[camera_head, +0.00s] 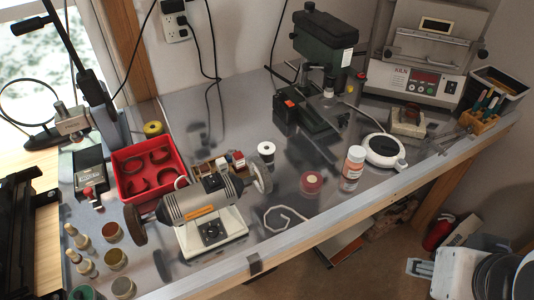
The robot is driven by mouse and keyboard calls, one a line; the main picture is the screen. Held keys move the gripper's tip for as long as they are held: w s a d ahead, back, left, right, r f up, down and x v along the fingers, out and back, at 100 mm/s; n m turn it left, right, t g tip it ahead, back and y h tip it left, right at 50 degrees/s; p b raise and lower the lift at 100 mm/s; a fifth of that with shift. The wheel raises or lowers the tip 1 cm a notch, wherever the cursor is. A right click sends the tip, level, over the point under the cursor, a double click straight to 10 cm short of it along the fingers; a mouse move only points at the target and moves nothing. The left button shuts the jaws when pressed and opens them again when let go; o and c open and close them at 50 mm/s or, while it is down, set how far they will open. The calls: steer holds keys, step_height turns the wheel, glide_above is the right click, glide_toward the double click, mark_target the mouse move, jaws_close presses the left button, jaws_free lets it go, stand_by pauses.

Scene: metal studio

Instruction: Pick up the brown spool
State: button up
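Several short round pieces stand at the front left of the metal bench. A brownish one with a reddish-brown side (112,231) best fits the brown spool. It stands upright, with a tan-topped round piece (116,258) just in front of it. At this size I cannot tell for sure that it is a spool. A white spool with a dark centre (266,149) stands behind the bench grinder, and a yellow one (153,129) stands behind the red tray. I cannot make out my gripper in this view.
Small tan pegs (83,241) stand just left of the brownish piece. The bench grinder (207,205) is to its right, and a red tray (150,168) with dark curved pieces is behind.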

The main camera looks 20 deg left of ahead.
steer(key=o, duration=0.3)
steer(key=w+a+f+n+t+y, duration=0.1)
steer(key=w+a+n+t, duration=0.15)
steer(key=w, duration=0.95)
steer(key=w+a+f+n+t, duration=0.2)
steer(key=w+a, duration=0.2)
steer(key=w, duration=0.8)
steer(key=n+y, duration=0.5)
steer(key=y, duration=0.3)
glide_toward(267, 153)
steer(key=shift+g, duration=0.45)
steer(key=w+d, duration=0.5)
steer(key=shift+d+r, duration=0.2)
steer(key=shift+r, duration=0.15)
steer(key=a, duration=0.1)
steer(key=s+a+f+n+y, duration=0.1)
steer(key=a, duration=0.1)
steer(key=s+a+f+g+y, duration=0.1)
steer(key=a, duration=0.1)
steer(key=shift+f, duration=0.2)
